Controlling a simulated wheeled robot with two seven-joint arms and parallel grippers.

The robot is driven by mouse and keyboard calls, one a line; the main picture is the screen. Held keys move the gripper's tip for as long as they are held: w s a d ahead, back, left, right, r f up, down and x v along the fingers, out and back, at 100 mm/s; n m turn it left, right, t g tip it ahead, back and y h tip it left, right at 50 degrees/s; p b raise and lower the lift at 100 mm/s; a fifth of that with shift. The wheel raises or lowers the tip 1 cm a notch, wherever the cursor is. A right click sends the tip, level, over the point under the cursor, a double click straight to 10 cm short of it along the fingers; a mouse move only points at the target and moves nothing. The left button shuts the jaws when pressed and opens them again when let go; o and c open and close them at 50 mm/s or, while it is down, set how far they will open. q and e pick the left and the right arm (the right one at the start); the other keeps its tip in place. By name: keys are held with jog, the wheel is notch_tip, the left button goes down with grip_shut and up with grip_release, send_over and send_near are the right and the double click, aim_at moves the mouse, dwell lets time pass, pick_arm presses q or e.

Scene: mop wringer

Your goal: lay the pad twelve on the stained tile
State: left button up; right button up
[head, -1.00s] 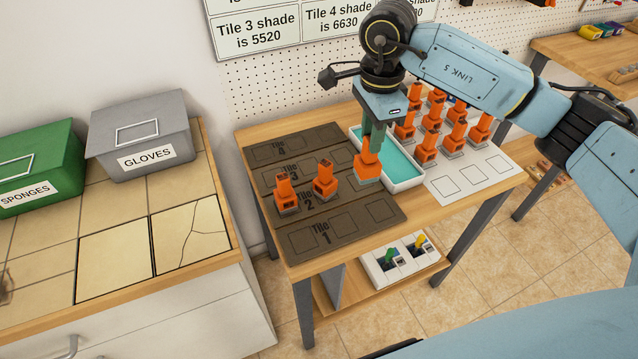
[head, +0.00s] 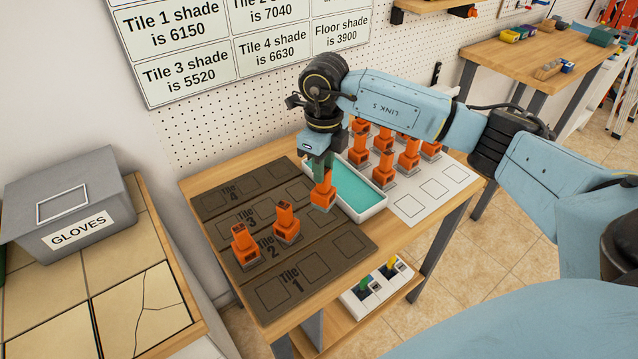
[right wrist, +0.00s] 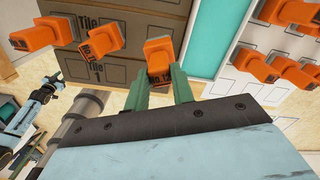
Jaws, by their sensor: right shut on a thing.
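My right gripper (head: 323,166) is shut on an orange-handled pad, seemingly marked 12 in the right wrist view (right wrist: 159,68). The held pad (head: 322,192) is upright at the right end of the brown board (head: 345,246), beside the teal tray (head: 362,188). I cannot tell whether it touches the board. Two other orange-handled pads, a left one (head: 245,246) and a right one (head: 286,222), stand on the board's Tile 2 row. Part of the tiled counter (head: 95,265) shows at left, with a cracked tile (head: 140,312). No stained tile shows now. My left gripper is not in the head view.
A grey GLOVES box (head: 72,212) stands on the counter. A shade chart (head: 205,65) hangs on the wall. A white switch box (head: 378,287) sits on the lower shelf.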

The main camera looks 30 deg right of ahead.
aim_at(324, 188)
notch_tip(324, 188, down, 4)
jog(key=shift+r, duration=0.1)
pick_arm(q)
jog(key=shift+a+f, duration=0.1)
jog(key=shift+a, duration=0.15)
pick_arm(e)
jog(key=shift+f, duration=0.2)
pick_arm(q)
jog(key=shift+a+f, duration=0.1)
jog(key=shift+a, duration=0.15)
pick_arm(e)
jog(key=o, duration=0.9)
jog(key=shift+r, duration=0.15)
